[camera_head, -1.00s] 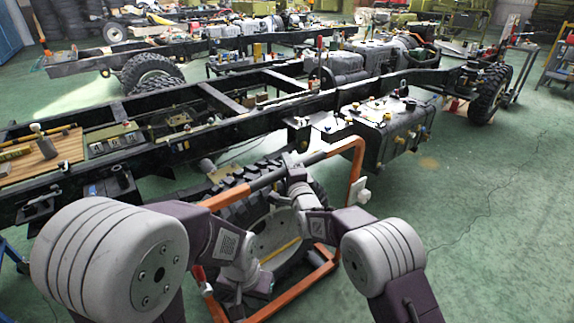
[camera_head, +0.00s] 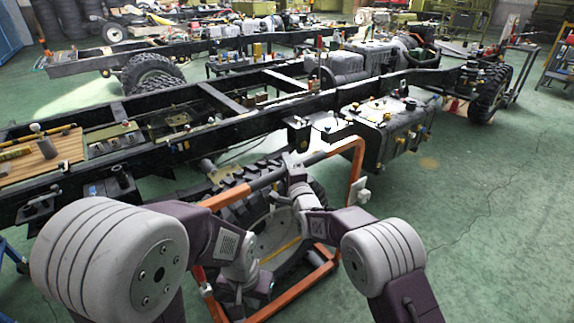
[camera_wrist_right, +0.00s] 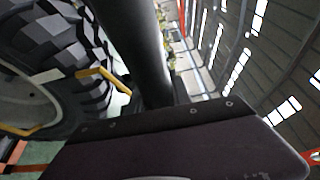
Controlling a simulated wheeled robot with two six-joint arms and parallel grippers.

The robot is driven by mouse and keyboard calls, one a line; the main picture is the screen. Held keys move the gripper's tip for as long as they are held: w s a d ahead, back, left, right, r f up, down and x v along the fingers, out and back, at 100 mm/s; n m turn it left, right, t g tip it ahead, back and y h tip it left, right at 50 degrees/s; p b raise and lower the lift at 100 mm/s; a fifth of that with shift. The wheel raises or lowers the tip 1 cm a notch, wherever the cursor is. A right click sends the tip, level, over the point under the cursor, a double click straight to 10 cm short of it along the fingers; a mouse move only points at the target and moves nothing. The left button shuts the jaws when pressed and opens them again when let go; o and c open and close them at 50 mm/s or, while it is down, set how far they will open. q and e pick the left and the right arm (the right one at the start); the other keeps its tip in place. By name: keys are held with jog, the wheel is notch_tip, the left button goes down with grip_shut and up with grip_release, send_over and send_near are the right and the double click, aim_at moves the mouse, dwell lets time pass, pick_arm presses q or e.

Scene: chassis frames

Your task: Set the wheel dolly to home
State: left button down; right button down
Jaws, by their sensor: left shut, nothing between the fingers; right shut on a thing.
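The wheel dolly (camera_head: 357,165) is an orange tubular frame with a dark grip on its top bar, standing in front of me by the near chassis. A large tyred wheel (camera_head: 262,240) sits upright in it, partly hidden by my arms. My right gripper (camera_head: 292,163) is shut on the dolly's top bar. In the right wrist view the dark bar (camera_wrist_right: 148,45) runs close past the camera, with the tyre (camera_wrist_right: 75,45) beside it. My left gripper (camera_head: 238,296) is shut and empty, low in front of the wheel; its fingertips are hard to make out.
The near chassis frame (camera_head: 240,128) runs across just behind the dolly, with a dark tank (camera_head: 385,125) on its side. A wooden board with tools (camera_head: 50,160) lies at left. Green floor (camera_head: 480,230) is open to the right.

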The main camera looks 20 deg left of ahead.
jog(key=shift+f, duration=0.1)
dwell(0.3)
jog(key=shift+w+a+b, duration=0.2)
jog(key=shift+a+b, duration=0.1)
jog(key=shift+b, duration=0.05)
jog(key=c, duration=1.3)
grip_release()
jog(key=shift+r, duration=0.2)
jog(key=shift+o, duration=0.7)
jog(key=shift+w+a+f, duration=0.1)
jog(key=shift+w+a, duration=0.05)
jog(key=shift+a, duration=0.05)
jog(key=shift+d, duration=0.1)
